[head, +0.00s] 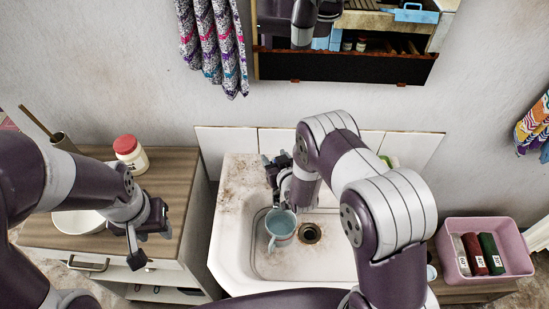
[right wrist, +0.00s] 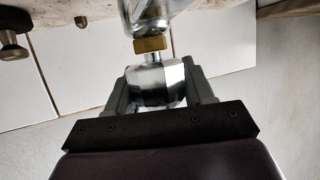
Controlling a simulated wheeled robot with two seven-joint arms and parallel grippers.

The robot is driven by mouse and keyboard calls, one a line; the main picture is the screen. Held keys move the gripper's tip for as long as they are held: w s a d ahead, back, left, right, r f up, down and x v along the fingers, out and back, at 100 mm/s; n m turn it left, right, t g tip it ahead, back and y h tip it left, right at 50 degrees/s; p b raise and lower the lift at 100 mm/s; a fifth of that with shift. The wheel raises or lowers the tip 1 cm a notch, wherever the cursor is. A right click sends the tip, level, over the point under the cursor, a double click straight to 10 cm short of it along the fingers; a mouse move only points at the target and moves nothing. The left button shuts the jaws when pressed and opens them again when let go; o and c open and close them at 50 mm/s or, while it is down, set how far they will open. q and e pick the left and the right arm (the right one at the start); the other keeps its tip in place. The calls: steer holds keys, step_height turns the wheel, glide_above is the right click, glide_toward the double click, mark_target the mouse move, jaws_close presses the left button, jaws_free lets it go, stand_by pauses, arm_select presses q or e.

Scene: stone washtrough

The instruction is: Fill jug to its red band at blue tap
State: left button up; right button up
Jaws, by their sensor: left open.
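A light blue jug (head: 282,226) stands in the basin of the stone washtrough (head: 232,235), left of the drain, with its open top facing up. Its red band and water level cannot be made out. My right gripper (head: 279,170) is at the tap behind the jug, partly hidden by my arm. In the right wrist view, its fingers (right wrist: 158,95) close on both sides of a chrome tap knob (right wrist: 153,78) below a brass collar (right wrist: 150,44). No blue mark shows on this tap. My left gripper (head: 151,243) is open and empty, left of the trough.
A wooden cabinet (head: 165,180) at left bears a red-lidded jar (head: 131,156) and a white bowl (head: 78,222). A pink crate (head: 487,228) with several dark rolled items stands at right. A drain (head: 310,233) lies beside the jug. A mirror (head: 345,67) hangs above.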

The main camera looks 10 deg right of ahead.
steer(key=shift+o, duration=1.3)
steer(key=b+v, duration=0.1)
steer(key=v, duration=1.1)
steer(key=shift+s, duration=0.3)
steer(key=shift+r, duration=0.1)
